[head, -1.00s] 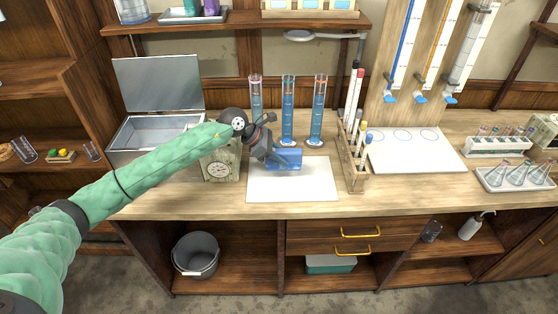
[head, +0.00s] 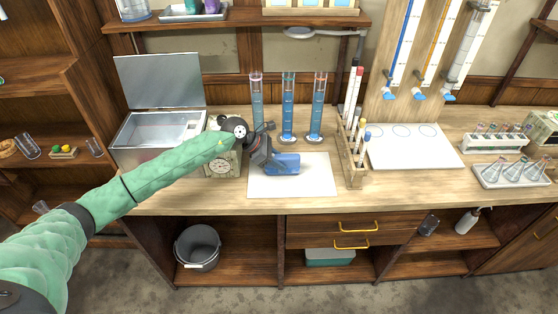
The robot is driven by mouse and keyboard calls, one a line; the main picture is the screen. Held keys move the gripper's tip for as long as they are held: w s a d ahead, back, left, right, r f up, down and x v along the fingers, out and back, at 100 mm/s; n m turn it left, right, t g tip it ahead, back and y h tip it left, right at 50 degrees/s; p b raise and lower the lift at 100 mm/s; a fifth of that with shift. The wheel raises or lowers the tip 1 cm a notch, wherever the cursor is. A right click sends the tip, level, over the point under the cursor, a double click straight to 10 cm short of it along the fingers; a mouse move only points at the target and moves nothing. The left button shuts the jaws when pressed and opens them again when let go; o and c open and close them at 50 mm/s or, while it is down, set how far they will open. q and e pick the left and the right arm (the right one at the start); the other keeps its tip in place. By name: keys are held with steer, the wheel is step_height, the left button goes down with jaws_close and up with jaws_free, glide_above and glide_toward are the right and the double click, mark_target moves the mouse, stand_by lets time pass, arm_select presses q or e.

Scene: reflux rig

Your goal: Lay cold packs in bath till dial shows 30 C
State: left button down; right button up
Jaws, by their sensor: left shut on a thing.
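My left gripper (head: 268,157) is shut on a blue cold pack (head: 286,165), over the upper part of a white mat (head: 292,186) on the bench. I cannot tell whether the pack touches the mat. My right gripper is not in view.
Several tall cylinders of blue liquid (head: 288,108) stand behind the mat. A wooden rack (head: 354,160) with tubes stands to its right, then a white board (head: 414,148). Racks of glassware (head: 510,173) are at the far right. The bench front is clear.

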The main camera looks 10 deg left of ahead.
arm_select(q)
steer(key=c, duration=1.1)
jaws_free()
steer(key=shift+r, duration=0.1)
